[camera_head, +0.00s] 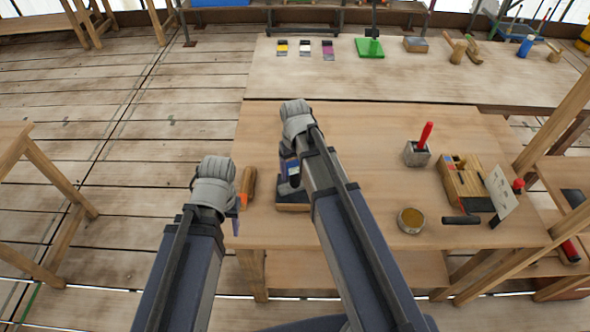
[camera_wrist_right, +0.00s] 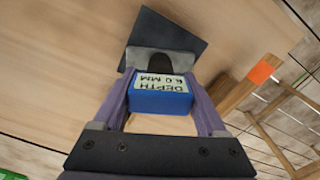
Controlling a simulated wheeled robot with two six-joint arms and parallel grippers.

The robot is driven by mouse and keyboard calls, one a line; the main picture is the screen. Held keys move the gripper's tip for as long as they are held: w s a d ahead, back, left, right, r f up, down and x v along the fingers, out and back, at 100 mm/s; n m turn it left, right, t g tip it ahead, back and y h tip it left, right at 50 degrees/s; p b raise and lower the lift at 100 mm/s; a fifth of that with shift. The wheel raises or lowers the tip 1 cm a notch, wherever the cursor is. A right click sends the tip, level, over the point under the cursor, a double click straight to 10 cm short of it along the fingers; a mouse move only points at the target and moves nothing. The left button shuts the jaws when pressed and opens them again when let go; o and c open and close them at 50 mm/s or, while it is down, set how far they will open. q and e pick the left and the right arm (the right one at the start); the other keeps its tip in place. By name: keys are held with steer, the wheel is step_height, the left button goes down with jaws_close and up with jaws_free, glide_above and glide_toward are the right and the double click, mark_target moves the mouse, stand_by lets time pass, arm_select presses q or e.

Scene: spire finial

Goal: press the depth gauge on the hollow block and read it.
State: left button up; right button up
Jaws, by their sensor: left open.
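My right gripper (camera_head: 289,176) is shut on the depth gauge (camera_wrist_right: 162,101), a small blue block with a white label. The label is upside down in the right wrist view and seems to read "DEPTH 6.0 MM". The gauge is upright over a dark, flat-topped block (camera_head: 293,197) near the table's front left, which also shows in the right wrist view (camera_wrist_right: 188,32). The gauge's foot appears to meet its top, but contact and any hollow are hidden. My left gripper (camera_head: 238,214) is open and empty at the table's left edge.
A wooden piece (camera_head: 248,184) lies between my grippers. On the right are a grey cube (camera_head: 414,156) with a red-handled tool, a round tin (camera_head: 410,219) and a wooden rack (camera_head: 462,181). Swatches and a green plate (camera_head: 370,49) lie on the back table. The middle is clear.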

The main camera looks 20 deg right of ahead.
steer(key=o, duration=0.4)
steer(key=shift+c, duration=0.2)
steer(key=shift+r, duration=0.1)
step_height(320, 180, up, 8)
steer(key=p, duration=0.8)
arm_select(q)
step_height(320, 180, up, 8)
steer(key=shift+s+f, duration=0.1)
steer(key=shift+f, duration=0.1)
arm_select(e)
steer(key=shift+s+f, duration=0.1)
steer(key=shift+f, duration=0.15)
